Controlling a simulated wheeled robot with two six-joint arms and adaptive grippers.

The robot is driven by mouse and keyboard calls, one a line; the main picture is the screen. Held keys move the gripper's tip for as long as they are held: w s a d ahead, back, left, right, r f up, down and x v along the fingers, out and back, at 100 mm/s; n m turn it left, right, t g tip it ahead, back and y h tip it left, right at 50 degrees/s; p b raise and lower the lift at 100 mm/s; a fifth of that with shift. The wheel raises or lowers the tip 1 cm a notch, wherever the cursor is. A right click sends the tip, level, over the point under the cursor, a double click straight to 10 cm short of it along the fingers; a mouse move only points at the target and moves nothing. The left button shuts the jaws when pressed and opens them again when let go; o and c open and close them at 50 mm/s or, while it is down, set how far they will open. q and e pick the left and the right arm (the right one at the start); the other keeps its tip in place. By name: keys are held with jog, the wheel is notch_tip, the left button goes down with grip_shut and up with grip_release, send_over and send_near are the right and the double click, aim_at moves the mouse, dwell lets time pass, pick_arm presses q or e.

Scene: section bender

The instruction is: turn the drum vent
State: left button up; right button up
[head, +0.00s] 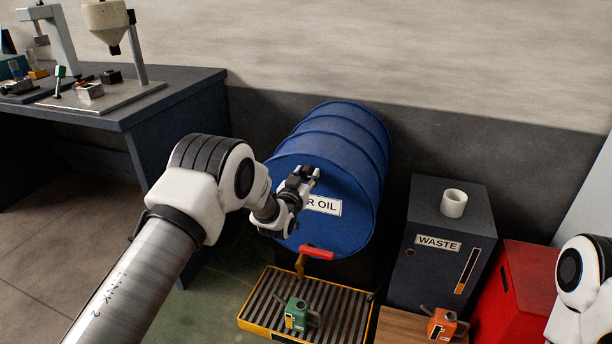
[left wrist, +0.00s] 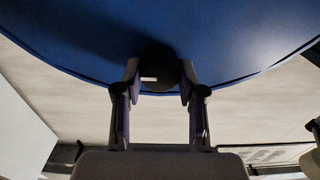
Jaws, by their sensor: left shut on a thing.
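A blue oil drum (head: 345,150) lies on its side, its round end facing me, with a partly covered label (head: 325,206) ending in "R OIL". My left gripper (head: 310,176) is at the upper part of that end. In the left wrist view, the drum vent (left wrist: 158,68) is a dark round knob with a small white mark on the drum face. The left gripper (left wrist: 159,82) is shut on it, one finger on each side. In the head view the fingers hide the vent. My right gripper is out of view; only part of that arm shows at the right edge.
A red-handled tap (head: 317,253) sits low on the drum above a yellow-edged grate (head: 257,318) holding a green can (head: 297,313). To the right are a grey WASTE cabinet (head: 425,275) with a white cup (head: 453,203), an orange can (head: 442,323) and a red box (head: 530,285). A workbench (head: 180,95) stands left.

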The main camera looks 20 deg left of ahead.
pick_arm(q)
jog(key=shift+n, duration=0.4)
jog(key=n, duration=0.3)
jog(key=shift+a+n, duration=0.1)
jog(key=shift+n, duration=0.2)
jog(key=n, duration=0.9)
jog(key=shift+a+f, duration=0.1)
jog(key=shift+f, duration=0.05)
jog(key=shift+n, duration=2.3)
jog(key=shift+f, duration=0.1)
jog(key=o, duration=1.1)
jog(key=shift+o, duration=0.2)
